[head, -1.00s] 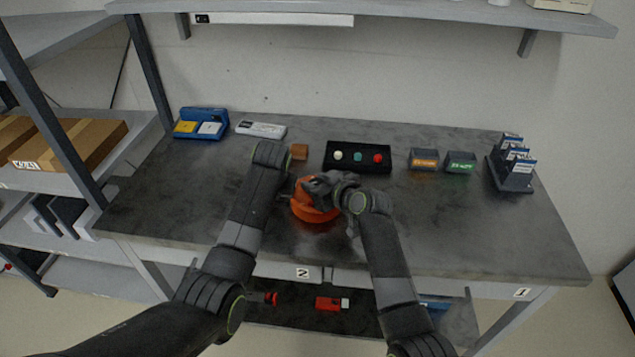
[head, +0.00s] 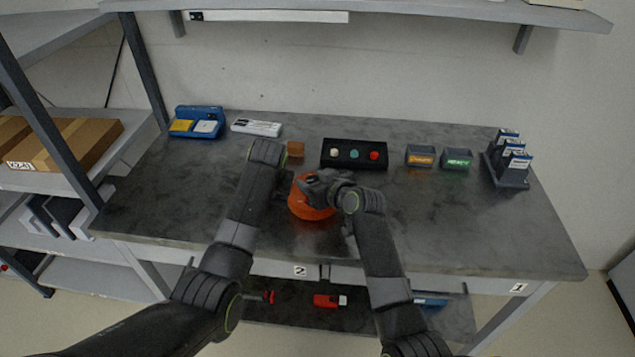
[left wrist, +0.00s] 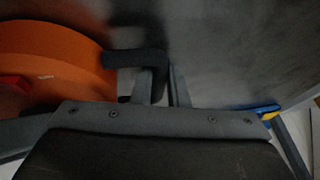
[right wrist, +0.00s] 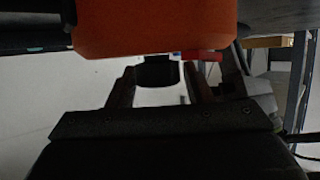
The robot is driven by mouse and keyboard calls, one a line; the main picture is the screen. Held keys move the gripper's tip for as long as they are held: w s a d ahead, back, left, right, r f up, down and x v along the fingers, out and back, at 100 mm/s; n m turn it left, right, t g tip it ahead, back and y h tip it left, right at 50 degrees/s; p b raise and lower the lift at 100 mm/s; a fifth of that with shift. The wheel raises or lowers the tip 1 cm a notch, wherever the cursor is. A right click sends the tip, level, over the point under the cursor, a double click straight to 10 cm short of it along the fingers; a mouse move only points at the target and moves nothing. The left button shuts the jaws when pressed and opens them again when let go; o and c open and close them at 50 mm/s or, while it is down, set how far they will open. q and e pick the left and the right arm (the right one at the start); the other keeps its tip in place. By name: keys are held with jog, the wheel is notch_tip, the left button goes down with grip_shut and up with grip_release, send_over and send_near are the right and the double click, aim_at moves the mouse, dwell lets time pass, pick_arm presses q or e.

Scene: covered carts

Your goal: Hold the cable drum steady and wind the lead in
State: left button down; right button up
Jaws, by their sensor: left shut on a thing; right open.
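The orange cable drum (head: 306,207) stands on the grey bench between my arms, partly covered by my right gripper. My left gripper (left wrist: 160,82) is shut on a black bar (left wrist: 125,58) at the side of the drum; in the head view my left arm hides its jaws. The drum also fills the upper left of the left wrist view (left wrist: 45,55). My right gripper (right wrist: 160,85) is open at the drum, with a black knob (right wrist: 158,72) showing between its fingers. I cannot tell whether they touch it. A red part (right wrist: 205,56) shows beside the knob. The lead cannot be made out.
Behind the drum are a black button box (head: 340,161), a small brown block (head: 295,149) and two labelled bins (head: 420,162). A card rack (head: 508,175) stands at right, a blue tray (head: 197,134) at back left. The bench's right front is clear.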

jog(key=v, duration=1.2)
jog(key=shift+o, duration=0.4)
jog(key=shift+f, duration=0.1)
jog(key=shift+o, duration=1)
jog(key=shift+w+d+n+g+y, duration=1.8)
jog(key=shift+w+n+g+y, duration=0.65)
jog(key=shift+n, duration=0.55)
jog(key=shift+g, duration=0.25)
jog(key=x, duration=1.1)
jog(key=shift+w+a+f, duration=0.1)
jog(key=shift+w+a, duration=0.05)
jog(key=shift+a, duration=0.15)
jog(key=c, duration=1)
